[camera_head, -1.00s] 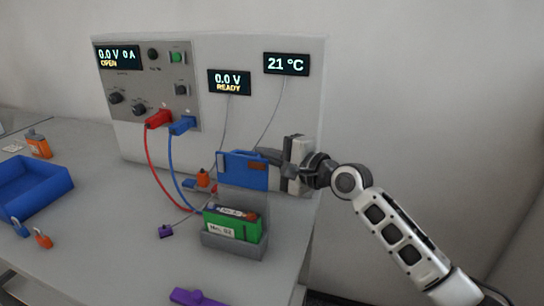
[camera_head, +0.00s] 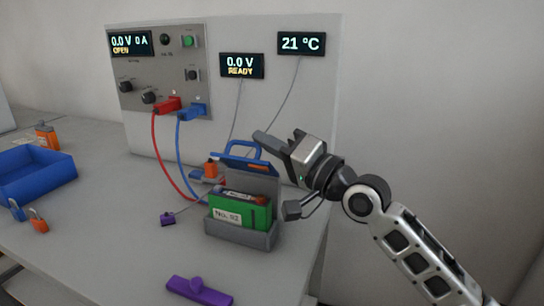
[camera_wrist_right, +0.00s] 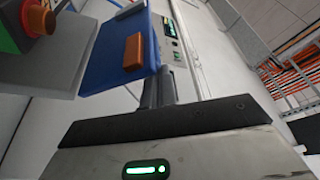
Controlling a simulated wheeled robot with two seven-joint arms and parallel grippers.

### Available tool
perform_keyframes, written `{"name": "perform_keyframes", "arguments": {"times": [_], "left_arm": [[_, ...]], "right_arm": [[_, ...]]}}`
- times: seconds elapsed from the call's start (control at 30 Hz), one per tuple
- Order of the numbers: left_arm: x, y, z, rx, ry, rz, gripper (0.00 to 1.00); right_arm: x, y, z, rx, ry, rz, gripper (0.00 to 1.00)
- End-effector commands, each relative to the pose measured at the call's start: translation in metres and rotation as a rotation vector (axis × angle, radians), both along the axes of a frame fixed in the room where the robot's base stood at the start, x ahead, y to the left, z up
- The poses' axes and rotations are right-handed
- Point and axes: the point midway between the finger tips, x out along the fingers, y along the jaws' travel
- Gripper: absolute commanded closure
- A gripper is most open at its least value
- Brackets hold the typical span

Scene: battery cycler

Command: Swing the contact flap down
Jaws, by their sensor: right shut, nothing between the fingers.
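The blue contact flap (camera_head: 240,161), with a loop handle, is hinged over a grey cradle (camera_head: 232,232) and is tilted, not lying flat. A green battery cell (camera_head: 232,212) with a white label sits in the cradle. My right gripper (camera_head: 262,142) is shut and empty, with its fingertips close behind the flap's upper edge. In the right wrist view, the fingers (camera_wrist_right: 155,92) lie against or very near the blue flap (camera_wrist_right: 112,58), which carries an orange block (camera_wrist_right: 133,51). I cannot tell whether they touch. My left gripper is out of view.
The cycler panel (camera_head: 290,95) with displays stands behind. Red (camera_head: 155,150) and blue (camera_head: 181,155) cables run down from it. A purple clip (camera_head: 167,219), a purple piece (camera_head: 198,291) and a blue tray (camera_head: 35,172) are on the table. The front middle is mostly clear.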

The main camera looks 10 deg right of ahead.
Motion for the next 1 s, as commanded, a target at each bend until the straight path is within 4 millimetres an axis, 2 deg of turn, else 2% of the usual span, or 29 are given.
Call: {"name": "perform_keyframes", "arguments": {"times": [0.03, 0.1, 0.4, 0.5, 0.57, 0.7, 1.0], "left_arm": [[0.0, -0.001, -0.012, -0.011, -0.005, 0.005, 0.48], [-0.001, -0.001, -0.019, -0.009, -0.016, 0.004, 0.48], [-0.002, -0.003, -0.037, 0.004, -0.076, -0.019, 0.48], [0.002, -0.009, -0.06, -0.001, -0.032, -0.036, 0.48], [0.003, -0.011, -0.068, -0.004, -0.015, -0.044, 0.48], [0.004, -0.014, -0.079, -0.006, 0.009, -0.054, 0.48], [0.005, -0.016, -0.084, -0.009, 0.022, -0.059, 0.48]], "right_arm": [[-0.003, 0.002, -0.01, -0.024, -0.042, 0.001, 1.0], [-0.007, 0.004, -0.012, -0.058, -0.1, 0.0, 1.0], [-0.022, 0.012, -0.021, -0.197, -0.344, -0.001, 1.0], [-0.025, 0.014, -0.023, -0.24, -0.418, -0.002, 1.0], [-0.026, 0.016, -0.024, -0.264, -0.458, -0.001, 1.0], [-0.03, 0.019, -0.027, -0.254, -0.452, 0.0, 1.0], [-0.031, 0.022, -0.032, -0.255, -0.451, 0.0, 1.0]]}}
